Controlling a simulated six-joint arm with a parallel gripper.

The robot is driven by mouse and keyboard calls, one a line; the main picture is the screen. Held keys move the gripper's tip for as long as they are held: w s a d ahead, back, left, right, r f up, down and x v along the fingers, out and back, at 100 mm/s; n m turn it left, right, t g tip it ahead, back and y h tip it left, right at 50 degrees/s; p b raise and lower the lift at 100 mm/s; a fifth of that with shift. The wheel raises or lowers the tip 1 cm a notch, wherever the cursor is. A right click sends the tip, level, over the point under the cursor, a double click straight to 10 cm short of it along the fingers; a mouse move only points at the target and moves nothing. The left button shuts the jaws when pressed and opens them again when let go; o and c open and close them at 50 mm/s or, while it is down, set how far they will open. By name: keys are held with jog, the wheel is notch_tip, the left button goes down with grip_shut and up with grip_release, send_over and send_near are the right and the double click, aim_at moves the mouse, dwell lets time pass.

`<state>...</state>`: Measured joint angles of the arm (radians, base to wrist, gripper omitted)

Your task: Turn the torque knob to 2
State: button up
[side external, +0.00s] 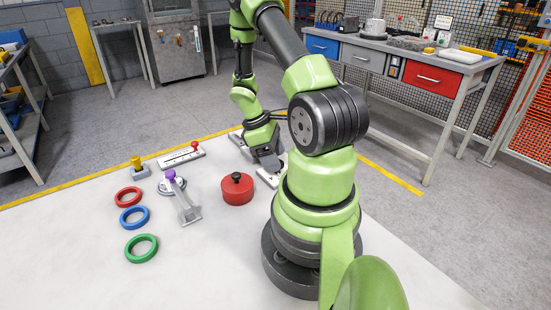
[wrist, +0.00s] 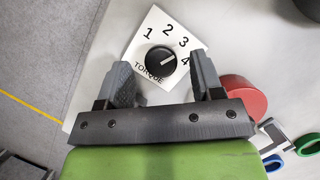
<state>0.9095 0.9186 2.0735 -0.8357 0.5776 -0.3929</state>
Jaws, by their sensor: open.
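The torque knob (wrist: 160,61) is round and black, on a white plate (wrist: 147,38) printed with 1, 2, 3, 4 and the word TORQUE. Its short white mark points right and slightly up, seemingly between 3 and 4. My gripper (wrist: 163,74) is open, with one finger to the left of the knob and one to the right, a gap showing on both sides. In the side external view my gripper (side external: 269,162) points down over the far part of the table, close above the white plate (side external: 267,179). The knob itself is hidden there.
A red cylinder with a black top (side external: 237,190) stands near the plate; it also shows in the wrist view (wrist: 245,95). A red-handled slider (side external: 182,157), a purple-knobbed lever (side external: 184,200) and red, blue and green rings (side external: 134,216) lie left. The front-left table is clear.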

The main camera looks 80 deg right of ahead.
jog(key=shift+s+f, duration=0.2)
jog(key=shift+f, duration=0.3)
jog(key=c, duration=0.9)
jog(key=shift+n, duration=0.3)
jog(key=n+h, duration=0.1)
jog(key=n, duration=0.2)
jog(key=shift+a+n+h, duration=0.15)
jog(key=shift+n+h, duration=0.15)
jog(key=shift+n+t+h, duration=0.35)
jog(key=shift+n, duration=0.8)
jog(key=shift+n+t+h, duration=0.35)
jog(key=shift+n, duration=0.8)
